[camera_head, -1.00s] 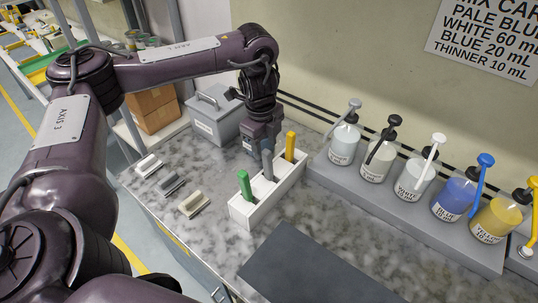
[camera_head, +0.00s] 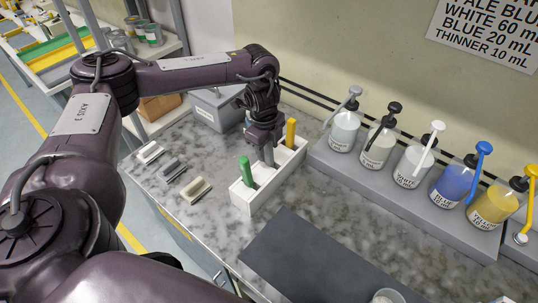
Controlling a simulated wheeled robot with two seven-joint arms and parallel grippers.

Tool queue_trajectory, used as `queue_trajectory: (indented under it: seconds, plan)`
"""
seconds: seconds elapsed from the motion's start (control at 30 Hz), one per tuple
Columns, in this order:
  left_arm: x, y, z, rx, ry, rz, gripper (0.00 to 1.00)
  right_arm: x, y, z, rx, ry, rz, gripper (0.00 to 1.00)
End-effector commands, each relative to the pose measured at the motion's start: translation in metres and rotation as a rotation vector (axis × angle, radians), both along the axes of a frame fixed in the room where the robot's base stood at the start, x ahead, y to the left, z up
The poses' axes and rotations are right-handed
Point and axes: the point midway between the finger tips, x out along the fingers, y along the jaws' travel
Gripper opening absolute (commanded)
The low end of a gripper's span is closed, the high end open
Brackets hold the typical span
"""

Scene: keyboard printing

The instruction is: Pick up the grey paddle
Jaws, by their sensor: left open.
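The grey paddle (camera_head: 269,157) stands upright in the middle of the white holder (camera_head: 241,197), between a green paddle (camera_head: 245,171) and a yellow paddle (camera_head: 290,132). My left gripper (camera_head: 266,143) is open and points down at the grey paddle's top, which it partly hides. I cannot tell whether the fingers touch the paddle. My right gripper is not in view.
A row of pump bottles (camera_head: 412,165) stands on a grey ledge to the right. Three small blocks (camera_head: 172,169) lie left of the holder. A grey box (camera_head: 215,107) stands behind. A dark mat (camera_head: 310,262) covers the front counter.

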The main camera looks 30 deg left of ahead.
Motion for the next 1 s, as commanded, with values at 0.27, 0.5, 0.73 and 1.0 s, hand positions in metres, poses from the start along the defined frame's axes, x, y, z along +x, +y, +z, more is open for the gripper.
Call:
queue_trajectory:
  seconds: [0.27, 0.5, 0.73, 1.0]
  plan:
    - [0.0, 0.0, 0.0, 0.0, 0.0, 0.0, 0.13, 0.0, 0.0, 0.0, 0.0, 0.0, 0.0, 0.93]
    - [0.0, 0.0, 0.001, 0.0, 0.0, 0.0, 0.0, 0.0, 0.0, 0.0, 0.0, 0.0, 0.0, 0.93]
    - [0.001, 0.0, 0.004, -0.001, -0.001, 0.0, 0.0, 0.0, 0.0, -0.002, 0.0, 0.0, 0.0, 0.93]
    - [0.001, 0.0, 0.037, 0.0, -0.005, -0.001, 0.0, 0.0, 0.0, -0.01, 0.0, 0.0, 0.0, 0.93]
